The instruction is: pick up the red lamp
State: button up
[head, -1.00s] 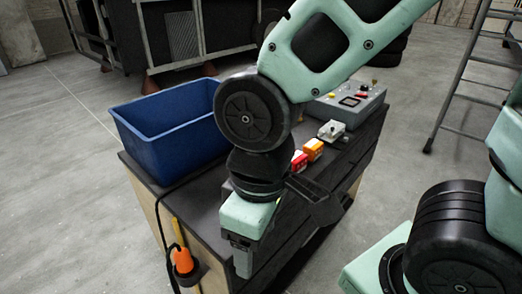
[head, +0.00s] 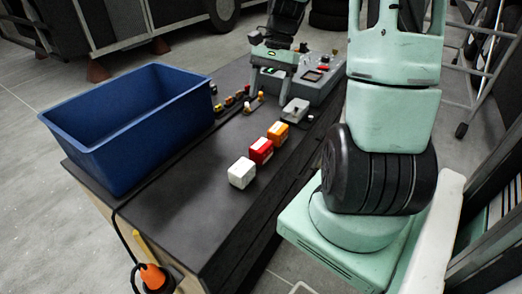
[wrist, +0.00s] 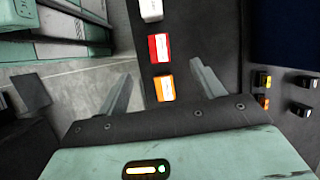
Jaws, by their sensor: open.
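The red lamp (head: 261,150) is a small red block with a white label. It stands on the dark bench top in a row, between a white lamp (head: 242,172) and an orange lamp (head: 278,132). In the wrist view the red lamp (wrist: 159,48) is at the upper middle, beyond the orange lamp (wrist: 164,88); the white lamp (wrist: 151,10) is cut by the top edge. My gripper (wrist: 161,70) is open and empty, its fingers apart on either side of the orange lamp's line of sight. In the head view it hangs at the bench's far end.
A blue bin (head: 125,125) stands on the bench's left side. A grey control box (head: 312,76), a small grey switch unit (head: 295,110) and several small parts lie farther back. An orange tool (head: 152,277) hangs at the front edge. The near bench top is clear.

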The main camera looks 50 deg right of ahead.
jog(key=d, duration=0.2)
jog(key=m, duration=0.1)
send_near(262, 143)
jog(key=x, duration=0.5)
jog(key=shift+s+a+f, duration=0.1)
jog(key=shift+s+a, duration=0.05)
jog(key=shift+s, duration=0.15)
jog(key=shift+w+p+x, duration=0.15)
jog(key=shift+p+x, duration=0.05)
jog(key=shift+x, duration=1.35)
jog(key=shift+w+p+x, duration=0.15)
jog(key=shift+p+x, duration=0.05)
jog(key=shift+x, duration=1.4)
jog(key=c, duration=1.1)
